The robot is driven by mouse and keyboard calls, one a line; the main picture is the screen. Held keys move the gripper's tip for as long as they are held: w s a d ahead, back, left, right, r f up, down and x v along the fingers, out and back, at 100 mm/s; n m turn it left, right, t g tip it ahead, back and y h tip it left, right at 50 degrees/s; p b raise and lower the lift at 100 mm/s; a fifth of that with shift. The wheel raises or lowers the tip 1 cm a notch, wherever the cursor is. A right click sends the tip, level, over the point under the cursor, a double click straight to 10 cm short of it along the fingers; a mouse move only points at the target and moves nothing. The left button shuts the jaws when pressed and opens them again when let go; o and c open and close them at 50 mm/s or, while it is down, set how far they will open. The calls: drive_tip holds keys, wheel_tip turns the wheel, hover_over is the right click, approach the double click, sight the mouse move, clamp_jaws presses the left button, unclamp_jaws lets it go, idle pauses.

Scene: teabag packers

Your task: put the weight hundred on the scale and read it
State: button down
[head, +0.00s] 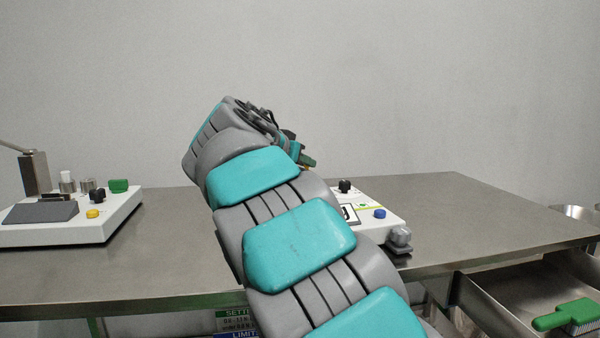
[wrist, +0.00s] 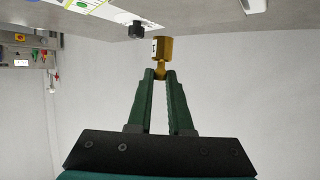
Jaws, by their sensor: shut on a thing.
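A brass weight (wrist: 162,47) with a narrow neck and a dark mark on its side is held between the green fingertips of my gripper (wrist: 160,74) in the wrist view. My gripper is shut on its neck. In the head view my gripper (head: 303,160) is small and mostly behind my arm, above the far side of the bench. A white device (head: 387,226) with a small display (head: 349,213), a black knob and a blue knob, possibly the scale, stands below and right of it. My arm hides much of this device, including any pan. The display's reading is not legible.
Another white device (head: 115,222) with knobs, metal cylinders and a grey plate stands on the steel bench (head: 480,215) at left. An open drawer (head: 500,290) at right holds a green brush (head: 570,318).

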drive_tip(key=shift+w+a, duration=0.35)
drive_tip(key=shift+w, duration=0.3)
drive_tip(key=shift+w+a+f, duration=0.2)
drive_tip(key=shift+w+f, duration=0.05)
drive_tip(key=shift+w, duration=0.2)
drive_tip(key=shift+f, duration=1.55)
drive_tip(key=shift+f, duration=0.2)
drive_tip(key=c, duration=0.8)
unclamp_jaws()
drive_tip(key=shift+c, duration=0.2)
drive_tip(key=shift+r, duration=0.1)
drive_tip(key=shift+r, duration=0.15)
drive_tip(key=v, duration=1.2)
drive_tip(key=shift+b, duration=0.45)
